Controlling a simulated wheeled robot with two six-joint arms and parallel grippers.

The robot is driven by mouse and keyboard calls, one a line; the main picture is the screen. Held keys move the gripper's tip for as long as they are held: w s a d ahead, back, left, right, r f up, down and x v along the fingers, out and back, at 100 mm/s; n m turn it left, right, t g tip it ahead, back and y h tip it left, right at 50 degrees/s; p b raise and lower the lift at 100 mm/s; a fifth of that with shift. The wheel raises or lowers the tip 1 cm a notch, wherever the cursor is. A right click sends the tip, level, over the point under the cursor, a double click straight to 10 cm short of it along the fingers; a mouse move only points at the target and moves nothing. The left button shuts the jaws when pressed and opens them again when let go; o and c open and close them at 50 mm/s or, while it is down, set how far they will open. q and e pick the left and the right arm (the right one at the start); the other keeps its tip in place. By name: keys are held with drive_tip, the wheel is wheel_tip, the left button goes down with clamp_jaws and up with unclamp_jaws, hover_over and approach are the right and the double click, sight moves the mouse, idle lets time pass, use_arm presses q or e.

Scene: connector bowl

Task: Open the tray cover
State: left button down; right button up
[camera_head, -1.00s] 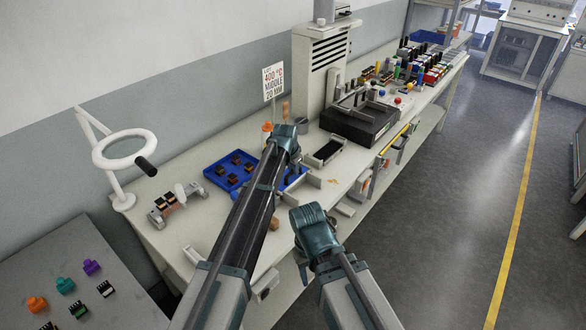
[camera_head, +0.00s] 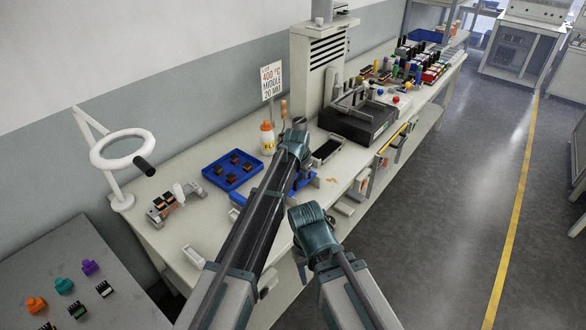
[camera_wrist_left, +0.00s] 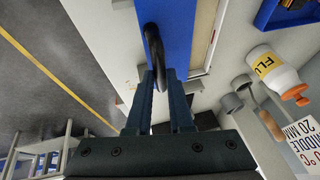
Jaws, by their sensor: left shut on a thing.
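The blue tray cover (camera_wrist_left: 182,30) with its black handle (camera_wrist_left: 154,45) is at the top of the left wrist view. My left gripper (camera_wrist_left: 160,75) is shut on the handle. A pale tray edge (camera_wrist_left: 214,45) shows beside the cover; the gap between them is hard to judge. In the head view, part of the blue cover (camera_head: 306,182) shows right of my left gripper (camera_head: 298,145), and my arm hides the rest. My right gripper (camera_head: 313,222) hangs beyond the bench's front edge, apart from the cover; its fingertips are hidden.
A blue tray (camera_head: 212,178) with several dark connectors lies left of my left arm. A flux bottle (camera_head: 267,138) stands behind it. A black-lined tray (camera_head: 327,150) and a black machine (camera_head: 355,122) are to the right. A white ring lamp (camera_head: 105,160) stands at left.

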use_arm(q)
drive_tip(key=shift+s+d, duration=0.8)
drive_tip(key=shift+d, duration=0.1)
drive_tip(key=c, duration=0.8)
unclamp_jaws()
drive_tip(key=shift+r, duration=0.1)
drive_tip(key=p+v, duration=1.2)
drive_tip(key=v, duration=0.1)
drive_tip(key=shift+s+r+p, duration=0.15)
drive_tip(key=shift+r+p, duration=0.15)
drive_tip(key=shift+a, duration=0.1)
